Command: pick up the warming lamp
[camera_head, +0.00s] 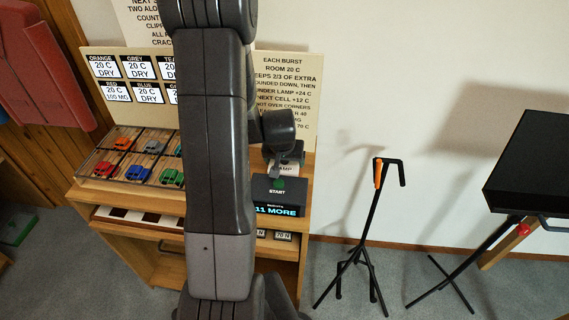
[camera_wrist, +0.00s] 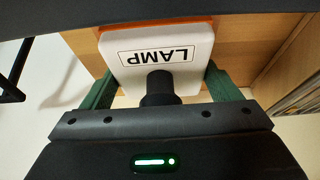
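The warming lamp shows in the wrist view as a white plate marked LAMP (camera_wrist: 188,40), with an orange edge behind it and a dark round post (camera_wrist: 158,90) in front. In the head view only a small part of the LAMP label (camera_head: 284,169) shows, below my wrist. My gripper (camera_wrist: 160,80) has its two green fingers wide apart, one on each side of the post, with clear gaps to it. The fingertips reach the sides of the plate; I cannot tell whether they touch it. In the head view the fingers are hard to make out.
A black box with a green START button (camera_head: 278,186) reads "11 MORE" beside the lamp. A tray of toy cars (camera_head: 133,157) sits left on the wooden bench (camera_head: 170,231). A black stand (camera_head: 361,240) and a black box on legs (camera_head: 529,165) stand right, with floor between.

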